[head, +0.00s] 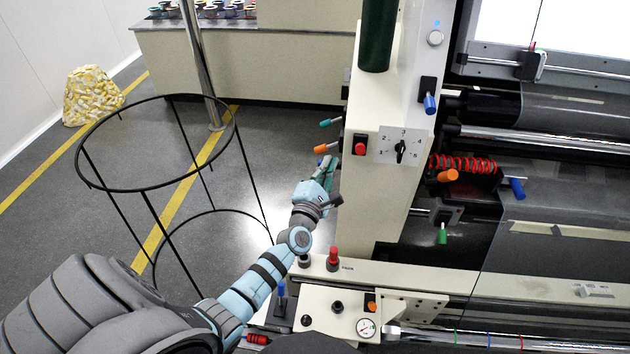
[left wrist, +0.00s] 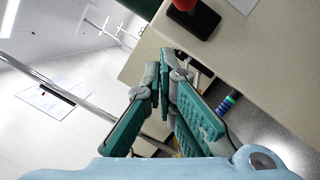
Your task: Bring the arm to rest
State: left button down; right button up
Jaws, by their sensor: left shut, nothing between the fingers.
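My left arm (head: 262,275) reaches in from the lower left of the head view, over the grey floor. My left gripper (head: 330,170) has teal fingers and is shut and empty. It is beside the cream machine column (head: 385,200), just below the orange-tipped lever (head: 325,148) and red button (head: 360,148). I cannot tell whether it touches the column. In the left wrist view the fingertips of the left gripper (left wrist: 165,62) are together with nothing between them. A red knob (left wrist: 185,4) on a black base is above them. My right gripper is not in view.
A black wire hoop stand (head: 155,185) stands on the floor left of the arm. The control ledge (head: 345,310) with a red-topped knob (head: 333,255), a blue-tipped lever (head: 281,290) and a gauge (head: 366,326) is below the gripper.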

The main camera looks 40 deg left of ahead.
pick_arm(q)
jog(key=s+d+r+p, duration=0.2)
jog(key=s+r+p, duration=0.1)
jog(key=s, duration=0.5)
jog(key=shift+s+d+r, duration=0.25)
jog(key=shift+d, duration=0.05)
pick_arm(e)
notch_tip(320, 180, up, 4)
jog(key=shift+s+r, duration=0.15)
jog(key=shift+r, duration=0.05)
